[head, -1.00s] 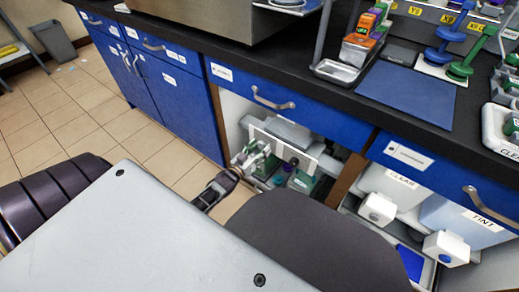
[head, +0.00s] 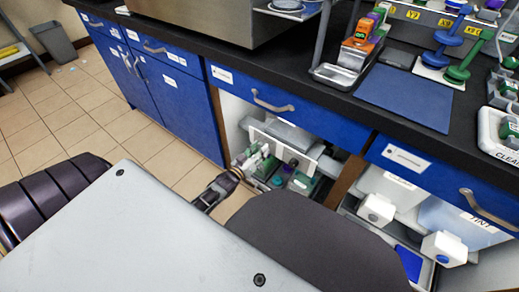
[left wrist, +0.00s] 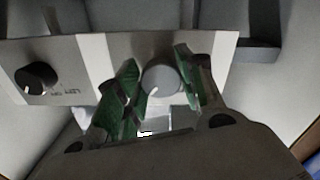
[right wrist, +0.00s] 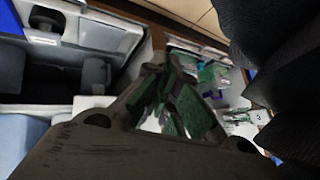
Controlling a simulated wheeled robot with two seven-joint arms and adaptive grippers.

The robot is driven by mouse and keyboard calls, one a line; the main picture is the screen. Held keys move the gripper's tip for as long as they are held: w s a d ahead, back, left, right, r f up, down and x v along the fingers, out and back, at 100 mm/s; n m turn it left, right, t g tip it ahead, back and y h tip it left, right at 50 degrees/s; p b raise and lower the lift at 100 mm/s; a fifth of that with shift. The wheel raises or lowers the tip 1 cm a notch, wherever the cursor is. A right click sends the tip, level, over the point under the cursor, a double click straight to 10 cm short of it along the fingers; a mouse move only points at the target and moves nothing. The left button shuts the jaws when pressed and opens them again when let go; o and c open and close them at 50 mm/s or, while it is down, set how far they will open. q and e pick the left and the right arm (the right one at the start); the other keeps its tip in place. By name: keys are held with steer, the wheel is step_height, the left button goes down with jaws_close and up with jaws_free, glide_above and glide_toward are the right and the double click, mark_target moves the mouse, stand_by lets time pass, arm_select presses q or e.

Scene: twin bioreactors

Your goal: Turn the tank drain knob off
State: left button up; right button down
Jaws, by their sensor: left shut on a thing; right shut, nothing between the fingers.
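A pale control panel (left wrist: 75,55) hangs in the open bay under the counter; it also shows in the head view (head: 318,157). A round grey knob (left wrist: 160,79) sits on it between the green-padded fingers of my left gripper (left wrist: 158,85), which is shut on it. The knob's white mark points down and slightly left. I cannot read which knob is the tank drain. My right gripper (right wrist: 175,102) is shut and empty, away from the panel.
A wooden divider (head: 347,177) separates the bays. Blue drawers (head: 300,105) overhang the panel. The tiled floor (head: 110,120) is mostly clear.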

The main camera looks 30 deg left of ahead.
arm_select(q)
steer(key=n+p, duration=0.3)
steer(key=n, duration=0.5)
steer(key=n+p, duration=0.3)
steer(key=n, duration=0.6)
steer(key=shift+d+r, duration=0.1)
steer(key=shift+r, duration=0.1)
arm_select(e)
step_height(320, 180, up, 9)
steer(key=d+g+h, duration=0.1)
steer(key=d, duration=0.1)
steer(key=shift+s+r+g, duration=0.2)
steer(key=shift+s+g, duration=0.1)
arm_select(q)
steer(key=o, duration=1)
arm_select(e)
steer(key=shift+a, duration=0.1)
steer(key=shift+s+f+n, duration=0.1)
steer(key=shift+s+n, duration=0.05)
steer(key=shift+n, duration=0.15)
